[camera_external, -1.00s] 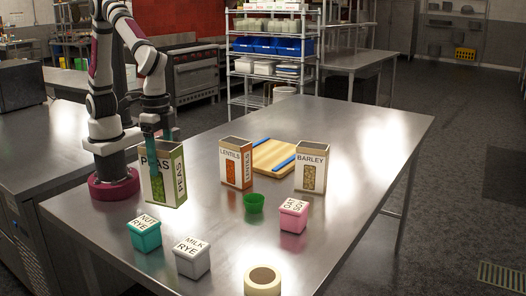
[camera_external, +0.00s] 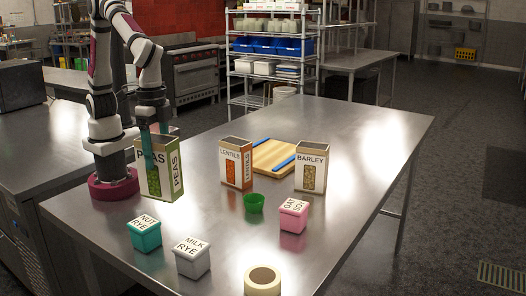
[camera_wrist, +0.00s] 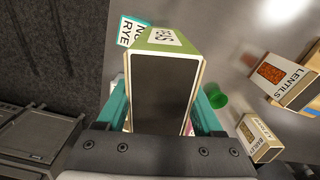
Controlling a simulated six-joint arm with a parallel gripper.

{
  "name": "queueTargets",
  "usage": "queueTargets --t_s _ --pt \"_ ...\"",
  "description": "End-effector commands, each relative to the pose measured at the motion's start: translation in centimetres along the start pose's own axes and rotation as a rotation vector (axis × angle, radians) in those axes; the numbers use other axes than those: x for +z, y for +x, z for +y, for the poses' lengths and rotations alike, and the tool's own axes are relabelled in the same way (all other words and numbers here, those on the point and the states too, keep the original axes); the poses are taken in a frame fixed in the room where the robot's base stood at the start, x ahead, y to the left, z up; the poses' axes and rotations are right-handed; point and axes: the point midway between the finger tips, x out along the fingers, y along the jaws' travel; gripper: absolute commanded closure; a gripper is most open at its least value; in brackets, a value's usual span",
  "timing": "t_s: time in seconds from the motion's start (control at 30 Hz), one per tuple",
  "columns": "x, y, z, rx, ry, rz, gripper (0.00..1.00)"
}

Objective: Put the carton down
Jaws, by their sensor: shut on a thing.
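The peas carton (camera_external: 160,178), green and white with a see-through window, stands upright at the left of the steel table (camera_external: 330,240), in front of my base. My gripper (camera_external: 155,140) is shut on it from above; the teal fingers also show in the wrist view (camera_wrist: 163,112), one on each side of the carton (camera_wrist: 172,40). Its base looks to be at or very near the table top; I cannot tell whether it touches. The far finger is partly hidden by the carton in the external view.
The lentils carton (camera_external: 236,163) and barley carton (camera_external: 310,168) stand to the right, by a cutting board (camera_external: 272,157). A green cup (camera_external: 254,203), pink box (camera_external: 293,215), teal box (camera_external: 145,233), grey box (camera_external: 191,258) and cream roll (camera_external: 262,281) stand nearer. Table is clear at right.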

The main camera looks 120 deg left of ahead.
Motion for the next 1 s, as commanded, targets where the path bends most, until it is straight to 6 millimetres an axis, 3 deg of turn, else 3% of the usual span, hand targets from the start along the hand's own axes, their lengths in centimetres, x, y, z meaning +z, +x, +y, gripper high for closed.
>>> queueTargets --t_s 0.1,0.37,0.7,0.87,1.0 --pt "0.4 0.9 0.7 -0.001 -0.022 0.002 1.0" --pt "0.1 1.1 0.3 -0.001 -0.026 0.002 1.0" --pt "-5.6 6.5 -6.6 -0.002 -0.028 0.0 1.0" --pt "-7.1 7.8 -8.2 -0.001 -0.024 0.002 1.0" --pt "-7.2 10.3 -8.3 -0.002 -0.022 -0.001 1.0"
